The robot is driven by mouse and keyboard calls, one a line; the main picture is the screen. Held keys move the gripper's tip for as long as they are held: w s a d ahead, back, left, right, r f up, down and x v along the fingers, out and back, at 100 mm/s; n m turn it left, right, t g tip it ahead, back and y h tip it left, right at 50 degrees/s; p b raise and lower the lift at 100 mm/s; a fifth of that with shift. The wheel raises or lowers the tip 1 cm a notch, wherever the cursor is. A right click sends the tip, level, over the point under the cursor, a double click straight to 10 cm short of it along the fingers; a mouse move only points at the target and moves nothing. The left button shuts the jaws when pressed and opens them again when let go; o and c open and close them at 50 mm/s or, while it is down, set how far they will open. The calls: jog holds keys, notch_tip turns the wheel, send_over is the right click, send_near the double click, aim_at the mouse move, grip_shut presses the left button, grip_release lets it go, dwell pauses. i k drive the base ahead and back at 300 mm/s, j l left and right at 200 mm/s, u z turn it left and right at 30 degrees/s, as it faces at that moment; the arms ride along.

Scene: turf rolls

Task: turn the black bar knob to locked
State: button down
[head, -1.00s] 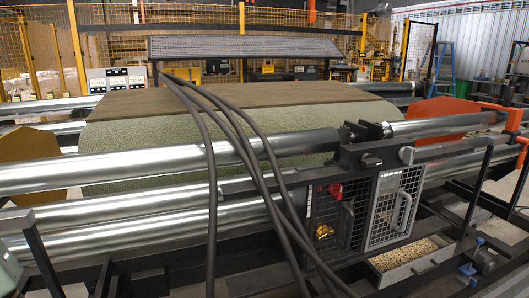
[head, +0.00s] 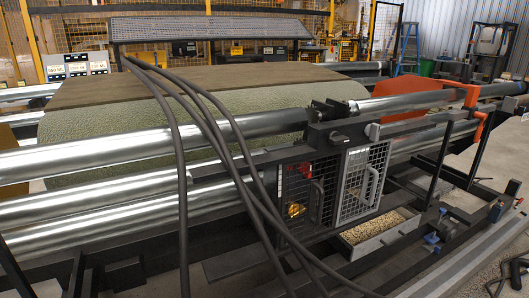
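I cannot make out the black bar knob for certain. A small dark fitting (head: 337,137) sits on the black beam above the mesh guard doors, but it is too small to tell whether it is the knob or which way it points. Below it are a dark mesh door (head: 308,200) and a lighter grey-framed mesh door (head: 361,182), each with a handle. Something yellow shows behind the dark door. My gripper is not in view.
Long shiny rollers (head: 110,157) cross the left and middle, with a green turf sheet (head: 130,125) behind. Thick black cables (head: 177,150) hang across the front. A tray of pellets (head: 380,232) sits below the doors. An orange guard (head: 410,92) stands at right, with floor beyond.

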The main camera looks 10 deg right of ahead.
aim_at(335, 138)
jog(key=l+z, duration=0.1)
jog(key=z, duration=0.3)
jog(key=i+z, duration=0.15)
jog(key=z, duration=0.25)
jog(key=i+z, duration=0.1)
jog(key=z, duration=0.3)
jog(key=i+z, duration=0.1)
jog(key=z, duration=0.3)
